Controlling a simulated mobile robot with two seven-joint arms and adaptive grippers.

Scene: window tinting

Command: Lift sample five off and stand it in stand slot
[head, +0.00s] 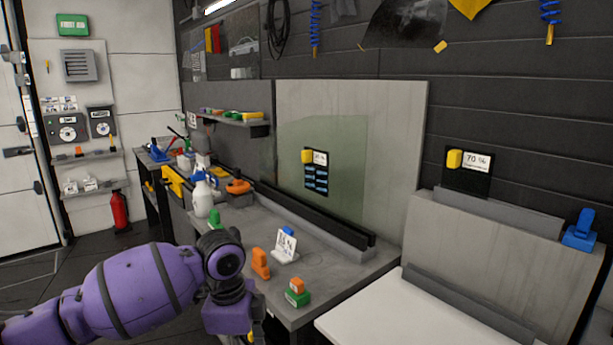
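A dark sample (315,180) with blue marks, a yellow block and a white label lies against the tinted area of a large upright panel (400,135); its label is too small to read surely. Another dark sample (468,182), with a yellow block and a label that reads 70 %, stands at the top of the grey sloped stand (475,240) at the right. My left arm comes in from the left, its wrist in front of the bench's near left part. My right gripper is not in view.
A blue clamp-like object (580,231) sits at the far right. The white surface (400,318) in front is clear.

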